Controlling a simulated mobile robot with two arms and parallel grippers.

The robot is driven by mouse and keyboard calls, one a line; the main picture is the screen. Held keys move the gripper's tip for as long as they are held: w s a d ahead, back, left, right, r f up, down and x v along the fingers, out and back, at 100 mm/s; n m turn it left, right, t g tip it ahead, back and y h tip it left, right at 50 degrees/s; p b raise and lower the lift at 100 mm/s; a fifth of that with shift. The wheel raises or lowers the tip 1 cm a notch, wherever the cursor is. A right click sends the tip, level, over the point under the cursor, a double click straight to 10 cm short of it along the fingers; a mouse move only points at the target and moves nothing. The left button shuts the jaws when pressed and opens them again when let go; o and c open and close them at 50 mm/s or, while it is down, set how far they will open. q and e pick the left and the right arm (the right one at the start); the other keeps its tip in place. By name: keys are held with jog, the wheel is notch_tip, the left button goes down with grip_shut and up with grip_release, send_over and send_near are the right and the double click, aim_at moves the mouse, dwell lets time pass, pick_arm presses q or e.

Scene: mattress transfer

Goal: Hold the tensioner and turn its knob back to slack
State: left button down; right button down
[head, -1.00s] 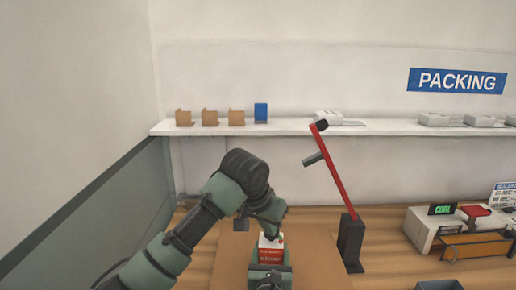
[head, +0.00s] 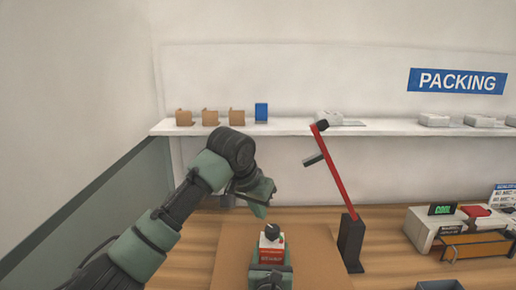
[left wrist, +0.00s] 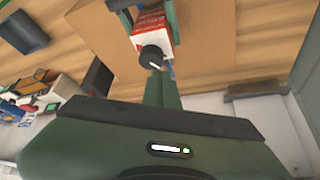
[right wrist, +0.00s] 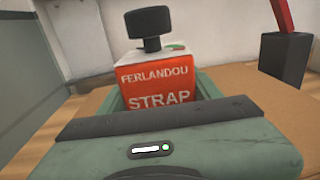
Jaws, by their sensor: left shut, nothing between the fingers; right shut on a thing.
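The tensioner (head: 270,255) is a red and white block labelled "FERLANDOU STRAP" in the right wrist view (right wrist: 160,85). It stands upright with a black knob (head: 272,232) on top, which also shows in the right wrist view (right wrist: 149,25). A green mark is on its top beside the knob. My right gripper (head: 270,272) is shut on the tensioner's sides, low down. My left gripper (head: 262,208) is shut and empty, above and slightly left of the knob, apart from it. The left wrist view shows the knob (left wrist: 152,57) with a white line near the left fingers.
A brown board (head: 317,250) lies under the tensioner on the wooden table. A red lever on a black post (head: 351,243) stands to the right. A sealer machine (head: 432,228) is farther right. A shelf (head: 285,128) with small boxes runs along the wall behind.

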aim_at(271, 234)
pick_arm(q)
jog(key=shift+f, duration=3.25)
jog(key=shift+d, duration=0.2)
jog(key=shift+s+d, duration=0.15)
jog(key=shift+d, duration=0.05)
jog(key=shift+s+d, duration=0.35)
jog(key=shift+d, duration=0.1)
jog(key=shift+s+d+r, duration=0.1)
jog(key=shift+s+d, duration=0.05)
jog(key=shift+d, duration=0.5)
